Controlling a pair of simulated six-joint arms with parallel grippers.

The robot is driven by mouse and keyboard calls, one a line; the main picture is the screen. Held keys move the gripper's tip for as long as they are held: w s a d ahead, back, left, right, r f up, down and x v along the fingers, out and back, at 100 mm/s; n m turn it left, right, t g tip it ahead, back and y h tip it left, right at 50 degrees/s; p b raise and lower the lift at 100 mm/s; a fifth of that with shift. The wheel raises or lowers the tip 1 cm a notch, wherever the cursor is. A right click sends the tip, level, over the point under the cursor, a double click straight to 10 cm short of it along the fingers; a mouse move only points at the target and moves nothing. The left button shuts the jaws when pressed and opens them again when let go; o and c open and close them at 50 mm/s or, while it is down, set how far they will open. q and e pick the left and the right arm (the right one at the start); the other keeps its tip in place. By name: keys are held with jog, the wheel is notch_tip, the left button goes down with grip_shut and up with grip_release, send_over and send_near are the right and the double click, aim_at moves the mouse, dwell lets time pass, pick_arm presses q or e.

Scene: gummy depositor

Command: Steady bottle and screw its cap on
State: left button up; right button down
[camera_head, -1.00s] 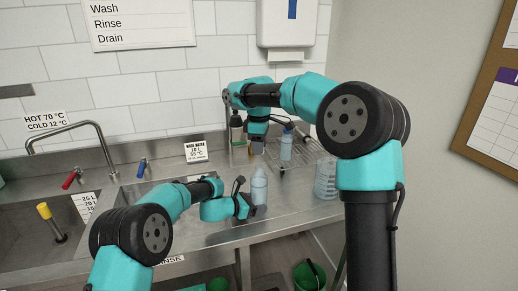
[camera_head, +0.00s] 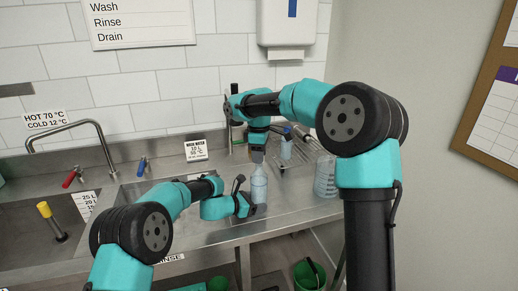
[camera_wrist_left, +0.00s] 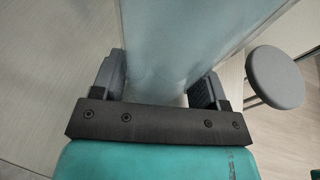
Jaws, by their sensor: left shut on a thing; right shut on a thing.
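A pale, see-through bottle (camera_head: 259,187) stands upright on the steel counter near its front edge. My left gripper (camera_head: 252,209) is shut on the bottle low on its body; in the left wrist view the bottle (camera_wrist_left: 185,45) fills the space between the two fingers (camera_wrist_left: 160,85). My right gripper (camera_head: 258,156) points down directly above the bottle's neck. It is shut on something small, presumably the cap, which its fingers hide. I cannot tell whether the cap touches the neck.
A second bottle with a blue top (camera_head: 286,146) stands on a rack behind. A clear measuring jug (camera_head: 325,178) stands to the right. Sinks with red and blue tap levers lie to the left. A round stool (camera_wrist_left: 275,77) shows below in the left wrist view.

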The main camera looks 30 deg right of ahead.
jog(key=shift+f, duration=0.55)
jog(key=shift+f, duration=0.2)
jog(key=shift+f, duration=0.35)
jog(key=shift+f, duration=0.1)
